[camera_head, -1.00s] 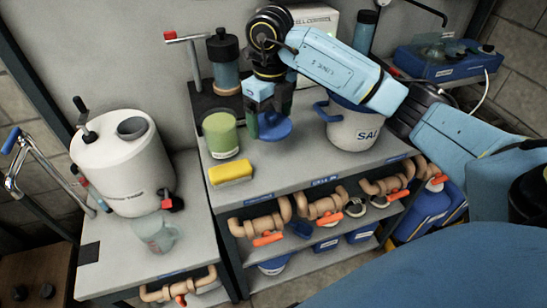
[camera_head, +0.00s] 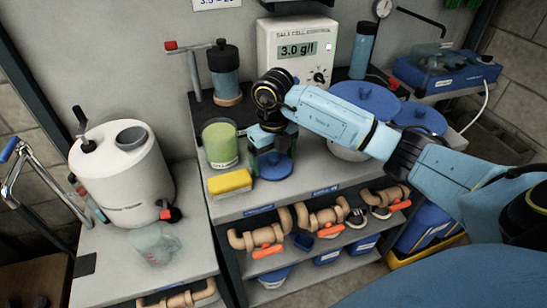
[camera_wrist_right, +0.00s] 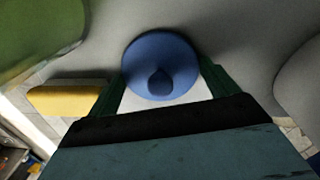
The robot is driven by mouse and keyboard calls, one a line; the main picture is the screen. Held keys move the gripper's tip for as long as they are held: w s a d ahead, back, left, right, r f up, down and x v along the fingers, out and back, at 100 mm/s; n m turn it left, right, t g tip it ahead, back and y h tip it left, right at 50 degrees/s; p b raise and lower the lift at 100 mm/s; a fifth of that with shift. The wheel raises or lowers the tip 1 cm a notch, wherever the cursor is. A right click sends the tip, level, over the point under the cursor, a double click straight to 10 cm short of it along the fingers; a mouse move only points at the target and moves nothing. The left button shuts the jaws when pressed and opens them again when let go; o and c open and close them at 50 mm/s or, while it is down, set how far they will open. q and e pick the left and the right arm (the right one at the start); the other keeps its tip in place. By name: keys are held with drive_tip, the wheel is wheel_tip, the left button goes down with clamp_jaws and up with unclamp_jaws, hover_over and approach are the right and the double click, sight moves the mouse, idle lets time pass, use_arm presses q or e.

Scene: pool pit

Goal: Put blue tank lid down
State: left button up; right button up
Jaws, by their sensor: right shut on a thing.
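The blue tank lid (camera_head: 274,166) is a small round blue disc with a knob, above or on the grey counter (camera_head: 310,187), right of the yellow sponge. My right gripper (camera_head: 270,155) points down and is shut on the lid. In the right wrist view the lid (camera_wrist_right: 160,62) lies between the two green fingers, its knob facing the camera. I cannot tell whether its underside touches the counter. My left gripper is not in view.
A yellow sponge (camera_head: 230,182) and green jar (camera_head: 219,145) stand close on the left. A white bucket (camera_head: 345,152) is partly hidden behind my arm. Two larger blue discs (camera_head: 366,98) (camera_head: 420,117) show beyond it. Pipes with orange handles (camera_head: 267,251) sit below the counter edge.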

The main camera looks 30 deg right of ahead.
sight(273, 155)
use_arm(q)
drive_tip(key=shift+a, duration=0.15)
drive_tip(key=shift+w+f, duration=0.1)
use_arm(e)
drive_tip(key=o, duration=0.7)
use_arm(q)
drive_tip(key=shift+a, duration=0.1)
use_arm(e)
drive_tip(key=shift+r, duration=0.2)
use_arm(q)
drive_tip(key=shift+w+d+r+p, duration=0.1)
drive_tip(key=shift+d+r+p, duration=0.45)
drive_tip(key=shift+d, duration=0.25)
use_arm(e)
drive_tip(key=shift+r, duration=5.9)
